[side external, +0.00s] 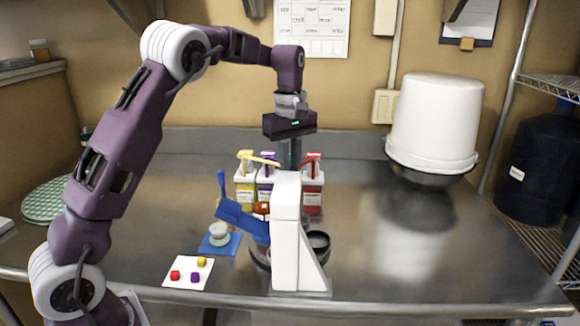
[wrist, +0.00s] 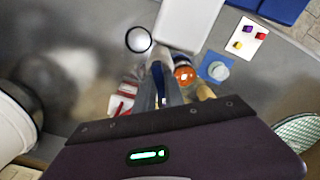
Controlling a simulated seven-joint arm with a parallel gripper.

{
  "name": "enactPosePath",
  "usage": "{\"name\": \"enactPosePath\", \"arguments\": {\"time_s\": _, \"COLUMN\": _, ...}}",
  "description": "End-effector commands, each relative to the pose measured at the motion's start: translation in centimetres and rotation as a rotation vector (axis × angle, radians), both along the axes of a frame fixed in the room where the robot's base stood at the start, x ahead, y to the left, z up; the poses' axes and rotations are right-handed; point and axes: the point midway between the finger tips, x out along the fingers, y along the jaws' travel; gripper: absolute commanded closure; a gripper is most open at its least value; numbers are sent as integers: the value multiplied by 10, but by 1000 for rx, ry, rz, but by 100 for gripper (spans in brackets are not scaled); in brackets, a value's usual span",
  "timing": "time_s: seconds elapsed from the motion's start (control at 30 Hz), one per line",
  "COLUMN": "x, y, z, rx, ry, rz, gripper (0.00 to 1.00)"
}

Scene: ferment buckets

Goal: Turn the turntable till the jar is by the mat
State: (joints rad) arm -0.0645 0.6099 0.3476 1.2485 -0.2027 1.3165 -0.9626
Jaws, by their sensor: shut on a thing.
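My gripper (side external: 290,155) points straight down behind a white upright stand (side external: 287,225). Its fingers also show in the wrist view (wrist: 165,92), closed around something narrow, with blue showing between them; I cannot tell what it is. A jar with an orange top (side external: 262,208) is partly hidden behind a blue slanted part; it shows right of the fingers in the wrist view (wrist: 185,75). A blue mat (side external: 207,248) with a small pale round thing on it lies left of the jar, apart from it. The turntable is mostly hidden; a dark round rim (side external: 320,240) shows behind the stand.
Yellow (side external: 245,190), purple and red-capped (side external: 313,190) bottles stand behind the stand. A white card (side external: 180,280) with small coloured cubes lies front left. A large white bucket (side external: 435,120) stands back right.

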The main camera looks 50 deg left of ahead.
Motion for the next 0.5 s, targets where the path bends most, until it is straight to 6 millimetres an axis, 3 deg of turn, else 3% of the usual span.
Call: {"name": "enactPosePath", "arguments": {"time_s": 0.5, "x": 0, "y": -1, "z": 0, "rx": -2, "ry": 1, "rz": 170, "gripper": 100}}
